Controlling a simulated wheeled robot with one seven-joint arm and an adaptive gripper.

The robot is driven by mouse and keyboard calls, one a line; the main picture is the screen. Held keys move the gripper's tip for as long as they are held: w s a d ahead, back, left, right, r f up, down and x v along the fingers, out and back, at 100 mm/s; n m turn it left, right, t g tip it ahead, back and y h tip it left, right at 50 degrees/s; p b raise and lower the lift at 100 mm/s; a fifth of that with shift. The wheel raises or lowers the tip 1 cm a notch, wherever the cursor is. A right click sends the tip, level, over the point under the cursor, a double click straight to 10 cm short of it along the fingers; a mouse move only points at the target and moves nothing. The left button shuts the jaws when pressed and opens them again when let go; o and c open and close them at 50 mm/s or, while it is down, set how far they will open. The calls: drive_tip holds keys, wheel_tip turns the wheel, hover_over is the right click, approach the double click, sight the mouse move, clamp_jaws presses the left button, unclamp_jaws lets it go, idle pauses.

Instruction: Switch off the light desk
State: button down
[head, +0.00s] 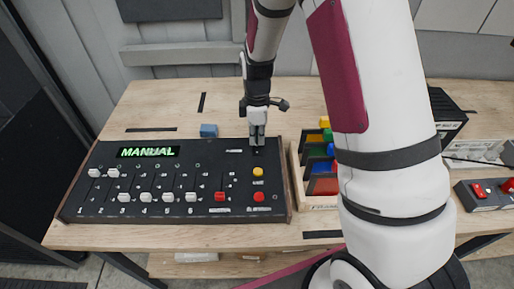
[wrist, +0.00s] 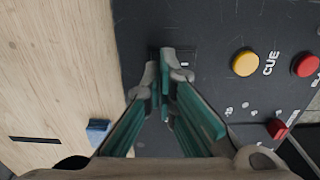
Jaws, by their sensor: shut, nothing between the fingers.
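The light desk (head: 175,182) is a black sloped panel on the wooden table, with a lit green display (head: 148,152) reading "MANUAL". It has several white faders, a red fader (head: 220,196), a yellow button (head: 257,171) and a red button (head: 258,197). My gripper (head: 257,146) is shut and empty at the desk's upper right corner. In the wrist view, the fingertips (wrist: 165,75) are together over a small dark rocker-like part (wrist: 172,55) on the panel, which they partly hide. I cannot tell whether they touch it. The yellow button (wrist: 245,63) marked CUE is to their right.
A small blue block (head: 208,130) lies behind the desk. A wooden tray (head: 298,190) with coloured pieces stands right of the desk. A box with red switches (head: 487,192) is at the far right. The table behind the desk's left part is mostly clear.

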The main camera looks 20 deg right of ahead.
sight(257, 145)
drive_tip(key=shift+f, duration=0.6)
idle(0.3)
drive_tip(key=shift+r+p, duration=0.85)
drive_tip(key=shift+r, duration=2.65)
drive_tip(key=shift+r, duration=0.1)
drive_tip(key=s+r+m+t, duration=0.2)
drive_tip(key=s+r+m, duration=0.3)
drive_tip(key=s+r, duration=0.45)
drive_tip(key=s+r+m+t, duration=0.2)
drive_tip(key=s+r+m, duration=0.3)
drive_tip(key=r, duration=0.7)
drive_tip(key=s+r+m+t, duration=0.1)
drive_tip(key=s+m, duration=0.3)
drive_tip(key=s, duration=0.6)
drive_tip(key=shift+s+r+t+b, duration=0.3)
drive_tip(key=shift+r+b, duration=0.1)
drive_tip(key=shift+r, duration=0.4)
